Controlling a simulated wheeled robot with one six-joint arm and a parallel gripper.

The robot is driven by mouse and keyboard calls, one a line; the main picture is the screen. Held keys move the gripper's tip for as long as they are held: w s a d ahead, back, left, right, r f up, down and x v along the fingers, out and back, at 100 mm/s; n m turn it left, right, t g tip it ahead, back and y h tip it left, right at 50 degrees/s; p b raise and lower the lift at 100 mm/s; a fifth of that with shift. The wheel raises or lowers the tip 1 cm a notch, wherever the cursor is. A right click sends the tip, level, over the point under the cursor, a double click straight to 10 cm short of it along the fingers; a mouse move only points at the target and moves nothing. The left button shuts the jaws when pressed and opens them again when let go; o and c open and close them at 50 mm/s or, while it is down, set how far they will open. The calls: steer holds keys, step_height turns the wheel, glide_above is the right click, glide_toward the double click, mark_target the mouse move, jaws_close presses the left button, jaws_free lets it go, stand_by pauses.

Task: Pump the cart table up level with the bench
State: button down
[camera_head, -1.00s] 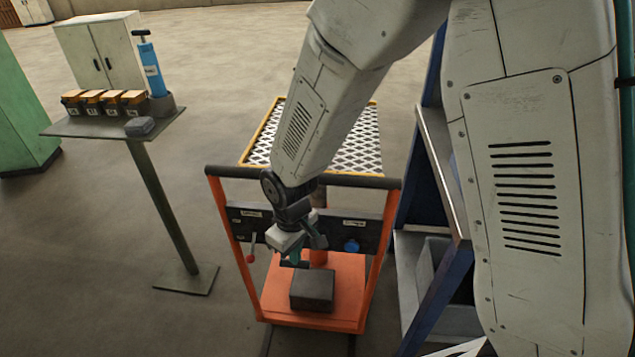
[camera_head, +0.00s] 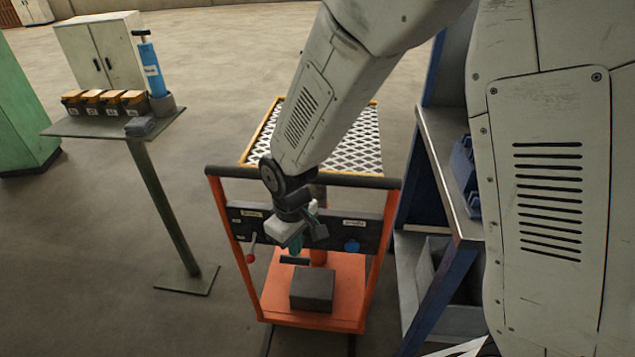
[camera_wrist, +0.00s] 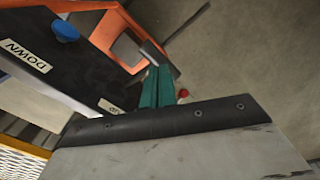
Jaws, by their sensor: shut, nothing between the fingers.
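The cart has an orange frame, a black push bar (camera_head: 330,179) and a yellow-edged mesh table (camera_head: 362,148), partly hidden by my arm. Its dark panel carries a red-knobbed lever (camera_head: 250,257) at left and a blue knob (camera_head: 352,246) at right. In the wrist view the blue knob (camera_wrist: 65,29) is beside a label reading DOWN; another label is partly hidden. My gripper (camera_head: 296,252) is shut and empty in front of the panel, between the two controls. Its teal fingers (camera_wrist: 156,82) point toward a dark bar (camera_wrist: 160,58); contact is unclear. The bench (camera_head: 440,165) stands at right.
A dark block (camera_head: 312,288) sits on the cart's orange base (camera_head: 345,275). A pedestal table (camera_head: 95,128) at left holds several yellow-black boxes and a blue pump-like cylinder (camera_head: 152,68). Blue bins (camera_head: 466,172) sit on the bench. The floor between cart and pedestal is clear.

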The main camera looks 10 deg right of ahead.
steer(key=shift+r, duration=0.1)
steer(key=shift+s+a+r, duration=0.2)
steer(key=shift+s+r, duration=0.25)
steer(key=shift+r, duration=0.35)
steer(key=shift+s+a+r, duration=0.15)
steer(key=shift+s+r, duration=0.35)
steer(key=shift+r, duration=0.3)
steer(key=shift+s+a+r, duration=0.2)
steer(key=shift+s+r, duration=0.25)
steer(key=shift+r, duration=0.35)
steer(key=s+d+r+m, duration=0.4)
steer(key=s+d+r, duration=0.4)
steer(key=d+r, duration=0.1)
steer(key=s+d+r+m+t, duration=0.1)
steer(key=s+d+r+m, duration=0.3)
steer(key=s+d+r, duration=0.4)
steer(key=d+r, duration=0.2)
steer(key=d, duration=0.2)
steer(key=shift+s+d, duration=0.3)
steer(key=shift+r, duration=0.1)
